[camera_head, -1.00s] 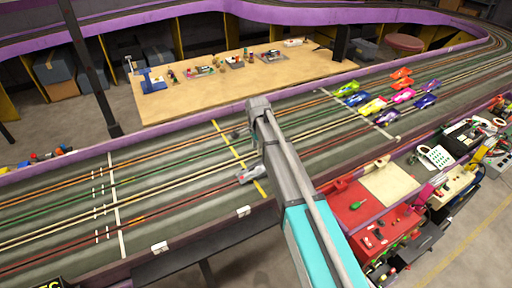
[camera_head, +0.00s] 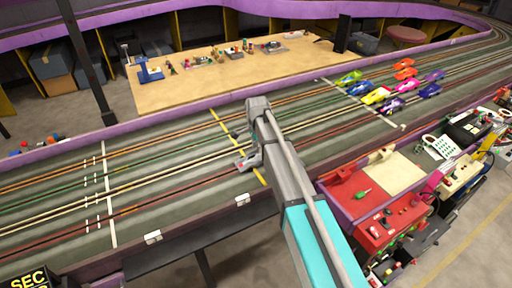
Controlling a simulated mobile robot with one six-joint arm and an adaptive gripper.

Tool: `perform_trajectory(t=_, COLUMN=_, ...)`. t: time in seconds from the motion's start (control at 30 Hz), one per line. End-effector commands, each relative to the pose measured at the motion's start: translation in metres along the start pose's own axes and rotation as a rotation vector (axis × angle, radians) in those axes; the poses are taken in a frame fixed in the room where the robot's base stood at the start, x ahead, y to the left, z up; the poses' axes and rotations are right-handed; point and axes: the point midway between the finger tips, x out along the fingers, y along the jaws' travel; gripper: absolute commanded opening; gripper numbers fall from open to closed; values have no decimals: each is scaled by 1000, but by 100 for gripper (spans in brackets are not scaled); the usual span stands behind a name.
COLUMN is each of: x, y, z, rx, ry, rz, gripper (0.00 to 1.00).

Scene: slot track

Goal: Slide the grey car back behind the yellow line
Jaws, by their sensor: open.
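The grey car (camera_head: 242,166) sits on the slot track at the middle of the head view, with a red spot at its near left end. It overlaps the yellow line (camera_head: 221,122), which crosses the lanes. My arm hides the car's right part. My gripper (camera_head: 239,132) shows only as a small dark part left of the arm's end, above the car in the picture. It is open, with its fingers mostly hidden. I cannot tell whether it touches the car.
Several coloured cars (camera_head: 376,96) stand to the right near a white line (camera_head: 345,91). Another white line (camera_head: 108,200) crosses the track at left. Purple walls edge the track. A wooden table (camera_head: 210,80) lies beyond, and a red workbench (camera_head: 352,197) stands at the near right.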

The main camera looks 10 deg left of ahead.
Motion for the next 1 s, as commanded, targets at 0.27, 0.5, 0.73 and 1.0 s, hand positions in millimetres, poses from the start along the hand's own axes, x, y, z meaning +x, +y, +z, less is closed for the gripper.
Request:
perform_trajectory(t=0.27, x=25, y=0, z=0, rx=0, ry=0, rz=0, gripper=43)
perform_trajectory(t=0.5, x=38, y=0, z=0, rx=-1, ry=0, rz=0, gripper=43)
perform_trajectory(t=0.73, x=42, y=0, z=1, rx=-1, ry=0, rz=0, gripper=43)
perform_trajectory(t=1.0, x=42, y=0, z=1, rx=-1, ry=0, rz=0, gripper=43)
